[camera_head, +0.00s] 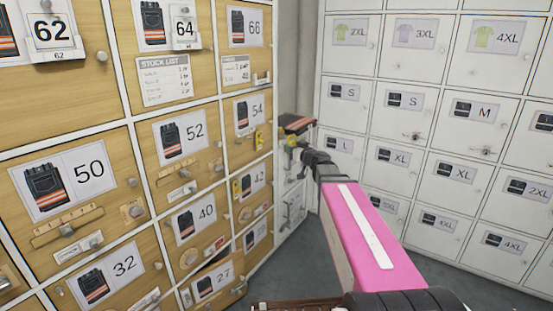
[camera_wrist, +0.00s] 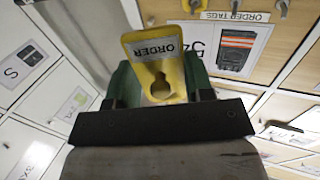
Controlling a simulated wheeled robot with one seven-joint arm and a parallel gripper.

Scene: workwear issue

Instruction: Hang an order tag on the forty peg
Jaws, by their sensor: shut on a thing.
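In the head view my gripper (camera_head: 293,142) is at the far end of my arm, near the corner between the wooden and white lockers. The forty door (camera_head: 170,238) is in the lower middle of the wooden bank, left of my gripper and apart from it. Its label (camera_head: 194,218) shows dark trousers. Its peg is too small to make out surely.
Wooden doors marked 50 (camera_head: 64,190), 52 (camera_head: 180,138) and 32 (camera_head: 105,276) surround it, with knobs and small fittings sticking out. The 27 door (camera_head: 212,284) looks tilted outward. White lockers (camera_head: 440,135) stand at right. An ORDER TAGS strip (camera_wrist: 235,16) shows in the wrist view.

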